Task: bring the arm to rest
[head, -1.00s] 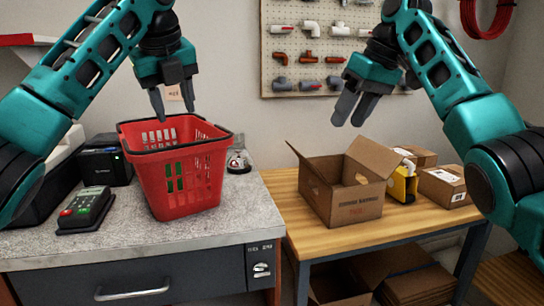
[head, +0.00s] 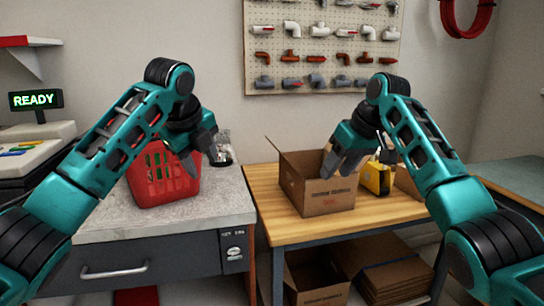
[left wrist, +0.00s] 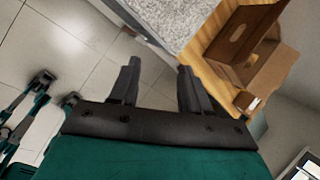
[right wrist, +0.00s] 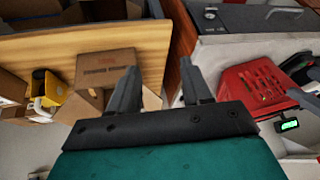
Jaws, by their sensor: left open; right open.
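My left gripper (head: 203,160) is in front of the red basket (head: 150,187) in the head view and hides part of it. In the left wrist view its two fingers (left wrist: 157,85) are apart with nothing between them. My right gripper (head: 341,166) overlaps the open cardboard box (head: 318,197) in the head view. In the right wrist view its fingers (right wrist: 162,90) are spread and empty, with the box (right wrist: 105,70) beyond them to the left and the red basket (right wrist: 252,84) to the right.
The basket stands on a grey counter (head: 220,205) with a drawer. The box stands on a wooden table (head: 265,187) beside a yellow item (head: 376,179). More boxes lie on the lower shelf. A pegboard (head: 320,70) with pipe fittings hangs behind. A READY display (head: 35,100) stands at left.

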